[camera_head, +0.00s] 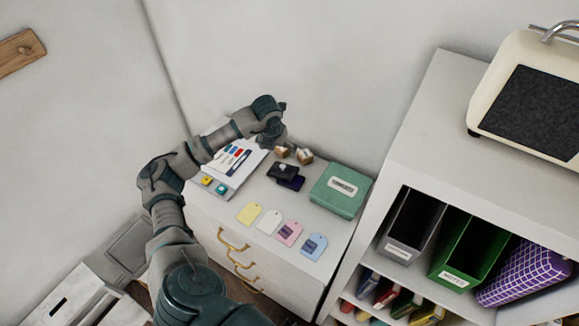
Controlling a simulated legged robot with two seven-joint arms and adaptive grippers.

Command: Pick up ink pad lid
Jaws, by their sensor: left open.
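The ink pad lid looks to be the small black piece (281,170) with a pale mark, on the white cabinet top. It lies against or partly over a dark purple ink pad (294,183); I cannot tell which. My left gripper (286,142) is open, above the back of the cabinet top, behind the lid and apart from it. Its fingers are small and partly hidden by the wrist. My right gripper is not in view.
Two wooden stamps (304,155) stand behind the lid. A green box (341,190) is at its right, a white board with coloured pieces (236,160) at its left. Several tags (269,222) lie in front. A taller shelf (440,130) rises at the right.

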